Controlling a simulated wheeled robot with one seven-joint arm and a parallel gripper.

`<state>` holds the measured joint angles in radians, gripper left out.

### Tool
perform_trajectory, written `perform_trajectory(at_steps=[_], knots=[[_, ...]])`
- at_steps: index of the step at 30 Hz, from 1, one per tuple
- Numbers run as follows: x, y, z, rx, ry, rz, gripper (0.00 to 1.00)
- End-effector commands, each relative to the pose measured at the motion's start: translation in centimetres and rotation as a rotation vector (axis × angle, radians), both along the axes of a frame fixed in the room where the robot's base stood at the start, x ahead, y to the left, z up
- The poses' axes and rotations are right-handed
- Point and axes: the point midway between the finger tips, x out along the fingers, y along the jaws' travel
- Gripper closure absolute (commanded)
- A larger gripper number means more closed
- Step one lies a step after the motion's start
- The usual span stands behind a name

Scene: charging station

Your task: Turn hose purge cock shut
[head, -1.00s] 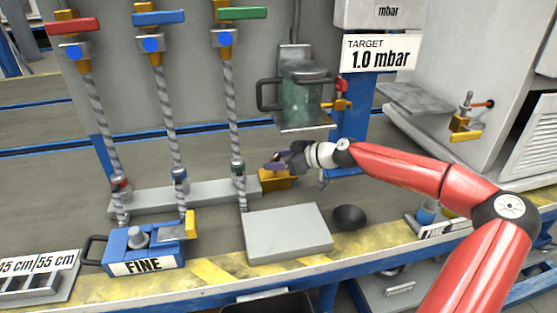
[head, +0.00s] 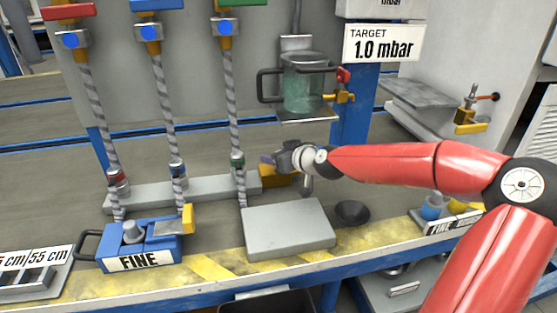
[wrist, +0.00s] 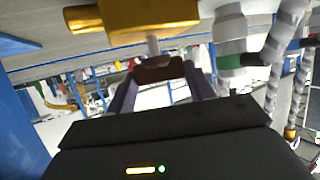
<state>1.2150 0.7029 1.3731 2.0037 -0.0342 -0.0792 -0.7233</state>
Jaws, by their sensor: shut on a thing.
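The brass purge cock (head: 277,181) sits at the right end of the grey bar behind the bench's front edge. In the wrist view its gold body (wrist: 135,14) is at the top, with a short pale stem and a dark brown handle (wrist: 160,68) below it. My gripper (head: 268,160) is at the cock, at its upper side in the head view. In the wrist view my purple fingers (wrist: 160,85) stand on either side of the dark handle and are shut on it. In the head view the handle is hidden by my gripper.
Three braided hoses (head: 232,100) rise from the grey bar (head: 150,195) on the left. A flat grey block (head: 288,228) and a black bowl (head: 352,213) lie in front of my gripper. The glass jar (head: 303,85) stands behind it. A blue FINE box (head: 140,248) is at front left.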

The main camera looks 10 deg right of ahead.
Motion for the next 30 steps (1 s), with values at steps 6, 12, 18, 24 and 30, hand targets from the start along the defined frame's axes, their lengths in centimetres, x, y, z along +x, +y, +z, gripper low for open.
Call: perform_trajectory(at_steps=[6,12,18,24,30], knots=[[-0.10,0.37,-0.11,-0.010,-0.005,-0.155,0.70],[-0.11,0.50,-0.05,-0.005,-0.005,-0.244,0.70],[-0.11,0.63,-0.03,-0.003,-0.004,-0.307,0.70],[-0.11,0.73,-0.02,-0.002,-0.003,-0.364,0.70],[-0.14,0.87,0.00,-0.001,-0.003,-0.408,0.70]])
